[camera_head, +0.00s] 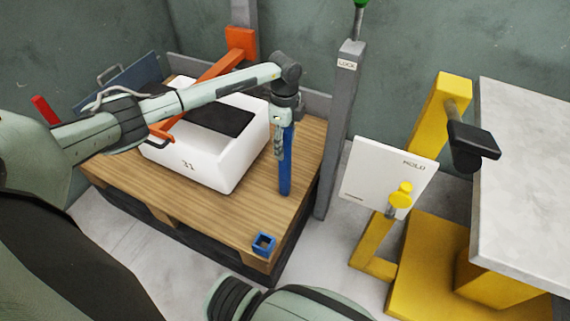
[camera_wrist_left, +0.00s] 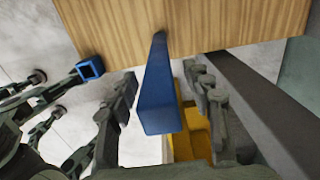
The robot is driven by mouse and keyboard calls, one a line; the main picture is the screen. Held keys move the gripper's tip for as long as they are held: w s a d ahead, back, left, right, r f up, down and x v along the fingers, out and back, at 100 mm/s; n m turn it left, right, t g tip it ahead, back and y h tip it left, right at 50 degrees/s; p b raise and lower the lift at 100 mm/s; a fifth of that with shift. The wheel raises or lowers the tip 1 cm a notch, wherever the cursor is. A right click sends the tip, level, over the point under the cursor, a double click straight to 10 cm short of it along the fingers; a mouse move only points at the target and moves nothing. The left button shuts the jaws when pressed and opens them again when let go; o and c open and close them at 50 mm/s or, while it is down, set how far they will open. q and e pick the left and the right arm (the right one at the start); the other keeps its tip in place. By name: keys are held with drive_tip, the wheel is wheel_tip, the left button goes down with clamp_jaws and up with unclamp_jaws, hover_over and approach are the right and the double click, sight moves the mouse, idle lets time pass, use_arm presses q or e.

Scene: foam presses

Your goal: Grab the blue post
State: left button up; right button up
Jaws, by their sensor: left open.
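The blue post (camera_head: 286,172) stands upright near the right edge of the wooden pallet top in the head view. My left gripper (camera_head: 281,146) comes down over its upper part from above. In the left wrist view the post (camera_wrist_left: 160,95) lies between the two spread fingers of my left gripper (camera_wrist_left: 161,76). Gaps show on both sides of the post there, so the gripper is open around it and not closed on it. My right gripper does not show; only part of my arm is at the bottom of the head view.
A blue square socket (camera_head: 263,244) is at the pallet's front corner. A grey LOCK column (camera_head: 338,130) and yellow MOLD stand (camera_head: 430,255) are to the right.

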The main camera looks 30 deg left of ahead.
use_arm(q)
drive_tip(key=shift+f, duration=0.1)
clamp_jaws()
idle(0.3)
idle(0.4)
